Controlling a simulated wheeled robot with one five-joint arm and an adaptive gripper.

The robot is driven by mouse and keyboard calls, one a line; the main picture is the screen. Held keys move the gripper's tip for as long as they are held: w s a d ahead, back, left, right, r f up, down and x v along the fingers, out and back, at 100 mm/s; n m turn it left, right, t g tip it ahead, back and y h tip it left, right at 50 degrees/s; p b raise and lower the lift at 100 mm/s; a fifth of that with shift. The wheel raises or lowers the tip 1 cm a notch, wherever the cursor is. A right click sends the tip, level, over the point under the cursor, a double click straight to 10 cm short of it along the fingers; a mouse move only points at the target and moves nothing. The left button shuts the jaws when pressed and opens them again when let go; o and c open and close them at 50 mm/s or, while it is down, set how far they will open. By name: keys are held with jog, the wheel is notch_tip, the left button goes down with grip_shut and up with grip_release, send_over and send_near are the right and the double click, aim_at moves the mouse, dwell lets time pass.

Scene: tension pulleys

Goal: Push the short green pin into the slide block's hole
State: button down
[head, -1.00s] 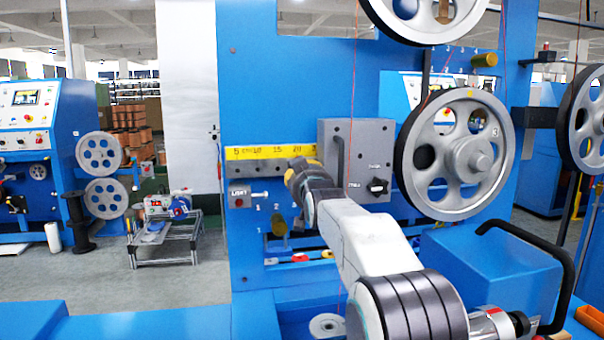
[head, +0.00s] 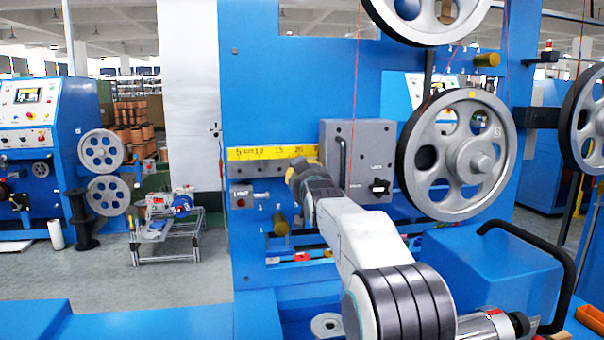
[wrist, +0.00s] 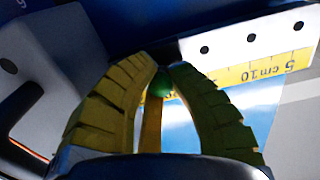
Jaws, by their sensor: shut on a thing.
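My gripper (wrist: 163,72) is shut on the short green pin (wrist: 160,86), which shows as a small green end between the yellow fingers. The pin's far end is hidden by the fingertips. In the head view my gripper (head: 299,166) is at the yellow scale rail, just left of the grey slide block (head: 362,140), and the pin is hidden there. The grey block (wrist: 52,62) also shows at the left of the wrist view. The hole cannot be seen, and I cannot tell whether the pin touches it.
A large grey pulley (head: 452,190) stands close on the right. A brass peg (head: 281,224) sticks out below the rail.

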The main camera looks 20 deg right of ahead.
jog(key=shift+w, duration=0.35)
dwell(0.5)
jog(key=c, duration=1.2)
grip_release()
jog(key=shift+v, duration=6)
jog(key=shift+d, duration=0.1)
jog(key=shift+r+p, duration=0.1)
jog(key=shift+p, duration=0.25)
